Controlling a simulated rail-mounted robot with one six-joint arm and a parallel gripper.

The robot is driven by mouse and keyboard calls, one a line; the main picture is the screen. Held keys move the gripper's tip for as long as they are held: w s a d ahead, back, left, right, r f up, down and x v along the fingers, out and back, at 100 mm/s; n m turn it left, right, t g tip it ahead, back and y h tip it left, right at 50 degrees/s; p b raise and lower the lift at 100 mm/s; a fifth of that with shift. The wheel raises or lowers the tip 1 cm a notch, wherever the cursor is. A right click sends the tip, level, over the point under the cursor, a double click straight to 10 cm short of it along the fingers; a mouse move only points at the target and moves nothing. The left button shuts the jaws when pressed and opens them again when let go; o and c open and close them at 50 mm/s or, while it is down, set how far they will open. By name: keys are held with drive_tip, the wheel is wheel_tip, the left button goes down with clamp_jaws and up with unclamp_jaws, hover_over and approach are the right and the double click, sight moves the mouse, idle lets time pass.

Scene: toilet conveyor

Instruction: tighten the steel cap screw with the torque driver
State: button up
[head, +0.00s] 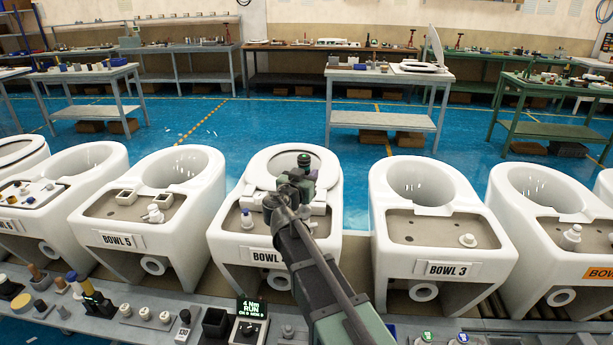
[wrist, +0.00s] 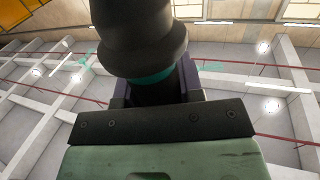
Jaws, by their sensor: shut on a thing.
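My gripper (head: 300,182) is over the bowl between BOWL 5 and BOWL 3, near its seat ring. It is shut on a dark tool with a green top (head: 304,158), which looks like the torque driver. In the wrist view the driver (wrist: 140,35) is a thick black body with a teal band, between the jaws (wrist: 155,90). The wrist view otherwise faces the ceiling, so the driver's working end is not clear. I cannot make out the steel cap screw; my arm and gripper cover part of this bowl (head: 228,247).
BOWL 5 (head: 190,215) stands left and BOWL 3 (head: 385,235) right, with gaps between. A front bench holds a lit display (head: 250,308) reading "4 Nm RUN", a black box (head: 215,323) and several small parts. Worktables (head: 385,118) stand behind, across blue floor.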

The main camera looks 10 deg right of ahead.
drive_tip(key=shift+f+b, duration=0.35)
drive_tip(key=shift+f, duration=0.05)
idle(1.1)
drive_tip(key=shift+s+f, duration=0.1)
drive_tip(key=shift+s, duration=0.1)
idle(1.5)
